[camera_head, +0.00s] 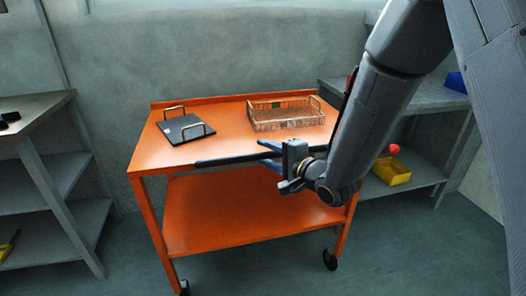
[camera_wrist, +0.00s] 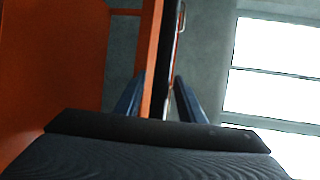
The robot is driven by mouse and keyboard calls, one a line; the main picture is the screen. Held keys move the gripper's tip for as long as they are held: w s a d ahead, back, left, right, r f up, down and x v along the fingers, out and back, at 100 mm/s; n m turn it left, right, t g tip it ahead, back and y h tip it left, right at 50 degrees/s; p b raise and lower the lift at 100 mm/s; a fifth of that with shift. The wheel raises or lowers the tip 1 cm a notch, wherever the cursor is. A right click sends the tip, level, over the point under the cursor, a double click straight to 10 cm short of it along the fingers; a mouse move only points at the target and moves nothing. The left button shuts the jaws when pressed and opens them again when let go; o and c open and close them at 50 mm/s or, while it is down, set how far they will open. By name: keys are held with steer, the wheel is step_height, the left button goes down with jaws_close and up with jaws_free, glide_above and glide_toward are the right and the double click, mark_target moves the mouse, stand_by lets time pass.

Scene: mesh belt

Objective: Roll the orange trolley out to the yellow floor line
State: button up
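The orange trolley (camera_head: 230,215) stands upright on castors in the head view, with two shelves and a dark handle bar (camera_head: 225,160) along its near top edge. My gripper (camera_head: 270,154) is at the right part of this bar, with one blue finger above it and one below. In the wrist view the gripper (camera_wrist: 158,98) has its fingers apart, with an orange edge (camera_wrist: 150,45) and a dark strip between them. I cannot tell whether either finger touches the bar. No yellow floor line shows in either view.
Grey shelving (camera_head: 45,170) stands left; another shelf unit (camera_head: 432,97) with a yellow bin (camera_head: 392,171) stands right. The wall is close behind. Floor in front is clear.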

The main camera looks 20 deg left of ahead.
steer(key=shift+x, duration=1.05)
jaws_close()
steer(key=shift+d+f, duration=0.1)
